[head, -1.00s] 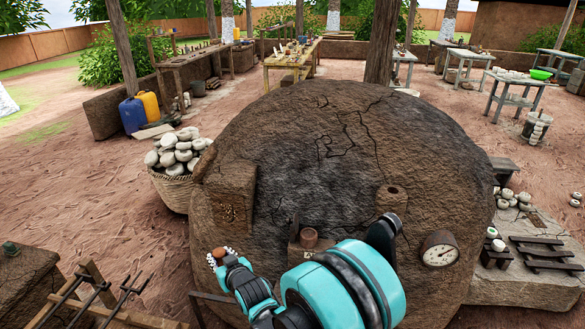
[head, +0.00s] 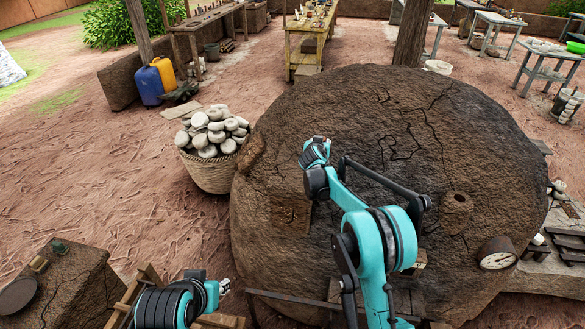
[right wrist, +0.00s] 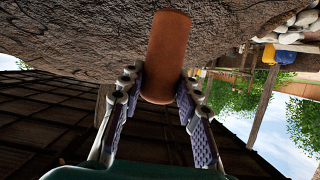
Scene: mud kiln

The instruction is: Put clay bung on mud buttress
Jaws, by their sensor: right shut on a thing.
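The clay bung is a reddish-brown cylinder (right wrist: 167,50) in the right wrist view. My right gripper (right wrist: 160,88) is shut on its near end, one finger on each side. The rough kiln surface lies behind the bung; I cannot tell whether they touch. In the head view my right gripper (head: 312,150) is over the upper left of the domed kiln, and the bung cannot be made out there. The mud buttress seems to be the blocky projection (head: 286,214) on the kiln's left face, below that gripper. My left gripper (head: 222,286) is low, left of the kiln; its opening is unclear.
A mud block (head: 75,290) is at the lower left. Open ground lies between.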

